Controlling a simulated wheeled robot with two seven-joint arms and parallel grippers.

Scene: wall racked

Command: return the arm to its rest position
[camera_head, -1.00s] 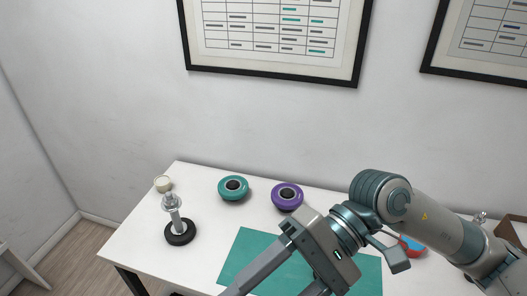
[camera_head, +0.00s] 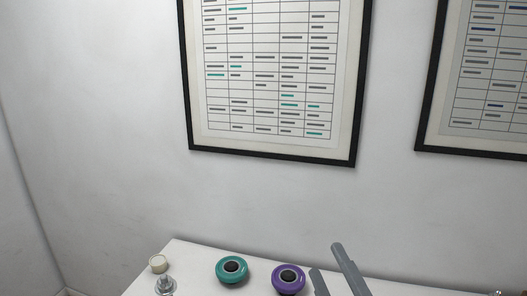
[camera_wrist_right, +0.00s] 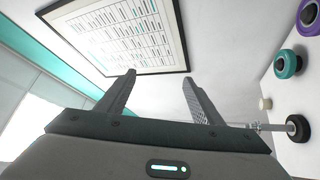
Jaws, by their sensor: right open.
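My right gripper (camera_head: 326,259) shows at the bottom of the head view, with two grey fingers pointing up and spread apart. In the right wrist view its fingers (camera_wrist_right: 158,77) are open with nothing between them. They point toward the wall and a framed chart (camera_wrist_right: 122,35). The rest of my right arm is out of the head view. My left gripper is not in view.
A white table (camera_head: 200,262) stands against the wall. On it are a teal round weight (camera_head: 232,268), a purple one (camera_head: 288,278), a small cream cup (camera_head: 158,263) and a metal post (camera_head: 165,286). Framed charts (camera_head: 270,157) hang above. The air before the wall looks free.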

